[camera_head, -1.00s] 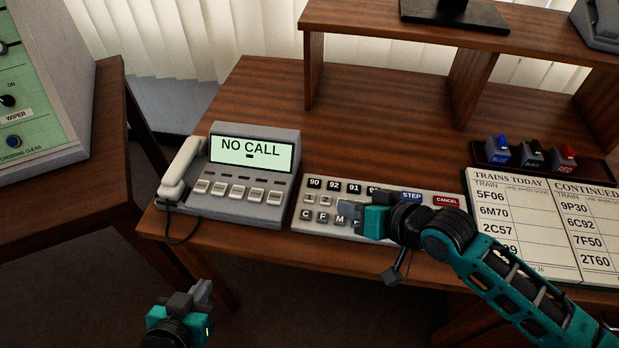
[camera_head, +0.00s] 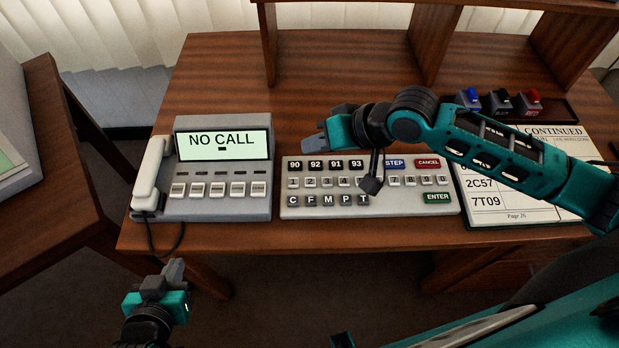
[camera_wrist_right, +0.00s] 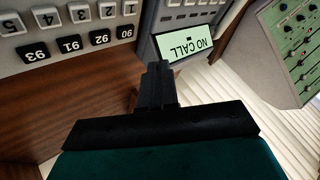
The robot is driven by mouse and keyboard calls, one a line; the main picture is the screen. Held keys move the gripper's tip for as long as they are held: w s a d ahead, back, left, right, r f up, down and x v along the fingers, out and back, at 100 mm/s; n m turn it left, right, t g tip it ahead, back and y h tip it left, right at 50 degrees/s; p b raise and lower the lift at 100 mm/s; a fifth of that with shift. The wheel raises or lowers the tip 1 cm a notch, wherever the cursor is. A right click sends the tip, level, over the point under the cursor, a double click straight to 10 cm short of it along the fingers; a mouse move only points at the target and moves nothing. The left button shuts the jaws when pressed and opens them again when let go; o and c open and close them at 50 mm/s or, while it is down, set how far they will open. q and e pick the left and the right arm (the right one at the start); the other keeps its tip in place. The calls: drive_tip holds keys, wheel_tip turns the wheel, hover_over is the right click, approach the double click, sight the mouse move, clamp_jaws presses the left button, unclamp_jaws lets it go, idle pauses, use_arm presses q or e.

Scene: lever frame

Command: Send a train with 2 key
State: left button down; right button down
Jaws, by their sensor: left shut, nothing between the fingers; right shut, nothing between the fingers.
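The grey keypad (camera_head: 408,205) lies on the desk with number keys, letter keys C, F, M, P, T, a row from 90 to 93, a blue STEP key (camera_head: 394,163), a red CANCEL key and a green ENTER key (camera_head: 437,197). The 2 key (camera_head: 308,182) shows second in the number row. My right gripper (camera_head: 314,144) is shut and empty, above the keypad's back edge near the 90 and 92 keys; its fingers (camera_wrist_right: 158,85) show in the wrist view. My left gripper (camera_head: 174,272) is shut and empty, in front of the desk edge.
A telephone (camera_head: 240,208) reading NO CALL stands left of the keypad. An open train book (camera_head: 490,213) lies right, partly behind my right arm. Blue, black and red pens or stamps (camera_head: 500,100) stand behind it. A shelf (camera_head: 430,50) rises at the back.

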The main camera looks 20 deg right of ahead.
drive_tip(key=shift+f, duration=0.15)
drive_tip(key=b, duration=0.5)
hover_over(315, 183)
wheel_tip(315, 183, down, 7)
drive_tip(key=shift+r, duration=0.2)
drive_tip(key=shift+w+f, duration=0.1)
drive_tip(key=shift+f, duration=0.8)
idle(0.6)
drive_tip(key=shift+f, duration=0.15)
